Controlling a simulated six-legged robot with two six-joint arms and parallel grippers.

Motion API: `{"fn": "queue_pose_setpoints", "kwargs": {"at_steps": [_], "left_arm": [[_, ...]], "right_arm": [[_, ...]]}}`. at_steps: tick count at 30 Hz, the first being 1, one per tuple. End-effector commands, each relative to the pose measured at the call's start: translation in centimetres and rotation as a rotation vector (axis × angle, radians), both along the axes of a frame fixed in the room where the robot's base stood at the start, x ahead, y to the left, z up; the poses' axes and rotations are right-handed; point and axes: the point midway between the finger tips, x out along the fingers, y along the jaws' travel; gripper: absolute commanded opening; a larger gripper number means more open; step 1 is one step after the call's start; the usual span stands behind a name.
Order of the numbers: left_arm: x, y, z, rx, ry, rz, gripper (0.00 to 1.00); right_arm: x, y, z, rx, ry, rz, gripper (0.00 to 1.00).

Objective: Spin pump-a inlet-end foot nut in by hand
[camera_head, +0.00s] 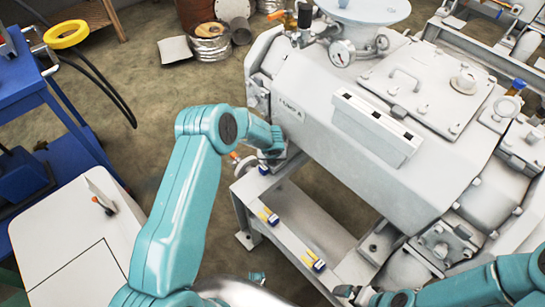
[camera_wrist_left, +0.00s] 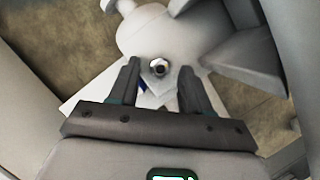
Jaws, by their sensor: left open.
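The large pale grey pump (camera_head: 305,135), apparently pump-a, stands on a steel frame (camera_head: 285,235). My left gripper (camera_head: 274,156) is down at the pump's near left foot, which my arm partly hides in the head view. In the left wrist view the left gripper (camera_wrist_left: 158,75) has its fingers spread and empty. A small round nut or stud end (camera_wrist_left: 158,67) shows on the pale foot, between the fingertips in the picture; contact cannot be told. My right gripper (camera_head: 350,293) is at the lower right by the frame; its finger gap is unclear.
A blue cart (camera_head: 45,85) and a white-topped table (camera_head: 75,245) stand at left. Floor at upper left is mostly open.

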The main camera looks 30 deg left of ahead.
Motion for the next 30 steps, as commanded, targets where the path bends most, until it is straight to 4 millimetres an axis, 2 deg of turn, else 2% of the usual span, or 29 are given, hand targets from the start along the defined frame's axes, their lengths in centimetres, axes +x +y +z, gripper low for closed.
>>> {"fn": "queue_pose_setpoints", "kwargs": {"at_steps": [5,6,10,16,24,30], "left_arm": [[0.0,0.0,0.0,0.0,0.0,0.0,0.48],[0.0,0.0,0.0,0.0,0.0,0.0,0.42],[0.0,0.0,0.0,0.0,0.0,0.0,0.0],[0.0,0.1,0.3,-0.001,0.0,-0.026,0.0],[-0.2,0.3,0.7,-0.004,0.004,-0.296,0.0],[-0.1,0.4,0.3,0.0,0.0,-0.383,0.0]], "right_arm": [[0.0,0.0,0.0,0.0,0.0,0.0,1.0],[0.0,0.0,0.0,0.0,0.0,0.0,1.0],[0.0,0.0,0.0,0.0,0.0,0.0,1.0],[0.0,0.0,0.6,0.0,0.0,0.0,1.0],[0.0,0.0,5.2,0.0,-0.001,0.0,1.0],[0.0,0.0,6.2,0.0,0.0,0.0,1.0]]}}
